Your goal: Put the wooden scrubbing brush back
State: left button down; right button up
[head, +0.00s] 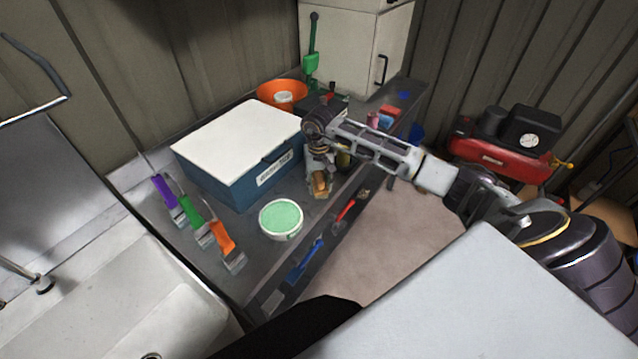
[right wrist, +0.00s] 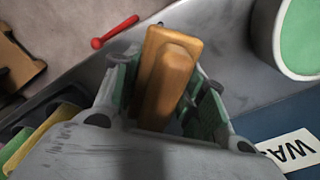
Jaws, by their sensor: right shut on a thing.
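My right gripper (head: 319,174) reaches in from the right over the dark bench, beside the near right corner of the blue box. It is shut on the wooden scrubbing brush (head: 320,184), whose tan end shows below the fingers. In the right wrist view the brush (right wrist: 168,70) is a light brown block between the two green-lined fingers (right wrist: 168,85), sticking out past them. Its lower part is hidden by the gripper. I cannot tell whether the brush touches the bench. My left gripper is not in view.
The blue box (head: 228,180) with a white lid and a white tub (head: 281,220) with green contents stand close by. Purple, green and orange paintbrushes (head: 222,240) lie at left. An orange bucket (head: 282,93) stands behind.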

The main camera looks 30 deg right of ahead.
aim_at(319, 173)
jog(key=shift+f, duration=0.45)
jog(key=shift+f, duration=0.15)
jog(key=o, duration=0.9)
jog(key=shift+r+b, duration=1.15)
jog(key=shift+r, duration=5)
jog(key=shift+f, duration=0.1)
